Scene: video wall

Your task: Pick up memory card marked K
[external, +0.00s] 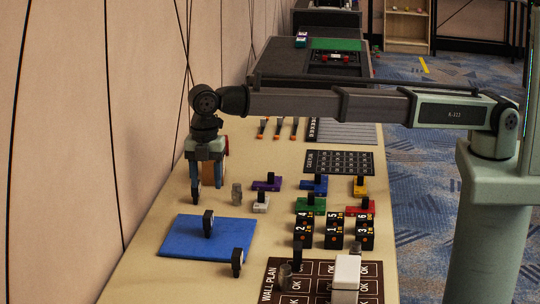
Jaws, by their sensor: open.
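I cannot make out a memory card marked K; no letter K is legible in the external view. My gripper (207,192) points down over the left part of the table, near the wall. Its two fingers are apart, and I see nothing held between them. It is to the left of several small coloured pieces with black upright parts: purple (266,185), blue (314,187), yellow (359,188), green (310,206), red (360,211) and white (261,205). Any marks on these are too small to read.
Black numbered blocks (334,231) stand near a dark "WALL PLAN" board (275,278) bearing a white block (347,272). A blue mat (190,238) with dark wheel-like pieces lies front left. A dark chart (339,162) lies behind the coloured pieces. The wall (80,130) borders the table.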

